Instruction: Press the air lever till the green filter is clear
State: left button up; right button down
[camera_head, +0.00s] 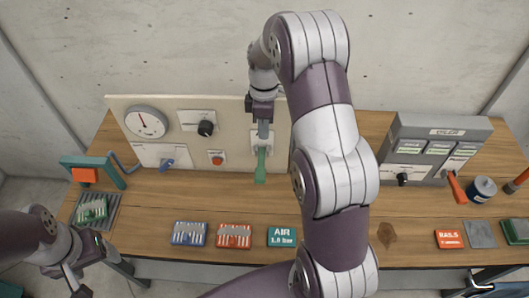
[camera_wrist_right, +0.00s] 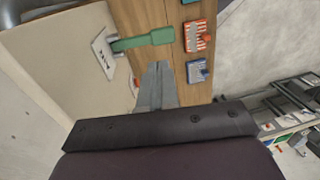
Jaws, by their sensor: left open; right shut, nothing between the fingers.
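The green air lever (camera_head: 261,165) sticks out from a white plate on the upright cream panel; it also shows in the wrist view (camera_wrist_right: 147,41). My right gripper (camera_head: 263,132) is shut and empty, pointing down just above the lever. In the wrist view its fingertips (camera_wrist_right: 158,66) show a small gap from the lever; contact is not clear. The green filter (camera_head: 92,208) lies on a grey grate at the left, with pale streaks on it; how clean it is, I cannot tell. My left gripper (camera_head: 78,284) is open and empty at the lower left, apart from the filter.
A teal frame (camera_head: 112,170) stands behind the grate. A gauge (camera_head: 147,122), black knob (camera_head: 206,128) and red button (camera_head: 217,158) are on the panel. A grey console (camera_head: 432,145) stands right.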

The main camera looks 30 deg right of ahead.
jog(key=a, duration=0.2)
jog(key=b, duration=0.7)
send_over(261, 172)
jog(key=f, duration=0.5)
jog(key=w+f, duration=0.1)
jog(key=f, duration=0.1)
jog(key=shift+f, duration=0.35)
jog(key=f+p, duration=0.2)
jog(key=f, duration=0.1)
jog(key=f+p, duration=0.1)
jog(key=f, duration=0.1)
jog(key=shift+s+d, duration=0.2)
jog(key=shift+s, duration=0.05)
jog(key=shift+s+f+p, duration=0.1)
jog(key=shift+f+p, duration=0.2)
jog(key=shift+p, duration=0.05)
jog(key=shift+a+f, duration=0.2)
jog(key=shift+a, duration=0.05)
pick_arm(q)
jog(key=f, duration=0.2)
jog(key=a+f, duration=0.1)
jog(key=shift+w+a+f, duration=0.1)
jog(key=shift+w+f, duration=0.15)
jog(key=shift+f, duration=0.05)
pick_arm(e)
jog(key=shift+d+f, duration=0.1)
